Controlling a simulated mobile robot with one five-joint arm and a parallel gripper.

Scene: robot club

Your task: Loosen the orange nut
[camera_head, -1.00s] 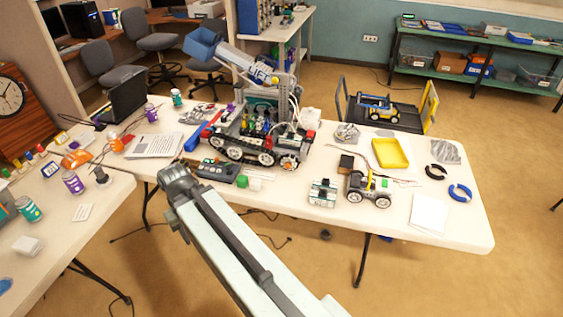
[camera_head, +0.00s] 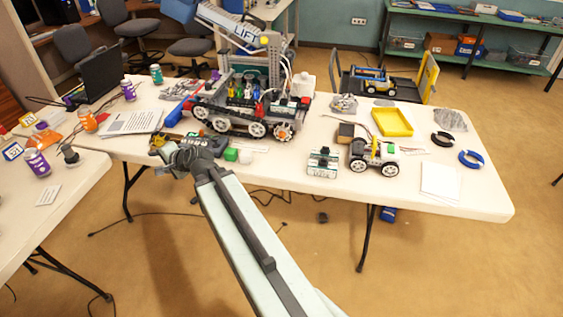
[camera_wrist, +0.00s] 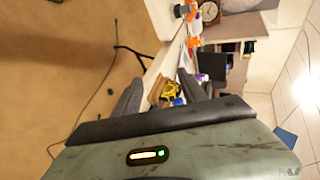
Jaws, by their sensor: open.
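I cannot make out a clear orange nut in either view. A small yellow-brown thing (camera_head: 157,142) shows just beyond my gripper (camera_head: 168,158) in the head view, at the front edge of the long white table. In the wrist view a yellow and dark thing (camera_wrist: 169,92) shows between the two dark fingers of my gripper (camera_wrist: 160,76), some way beyond them. I cannot tell what it is. My gripper is open, with nothing held between its fingers. My arm hides part of the table edge.
Open floor lies in front.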

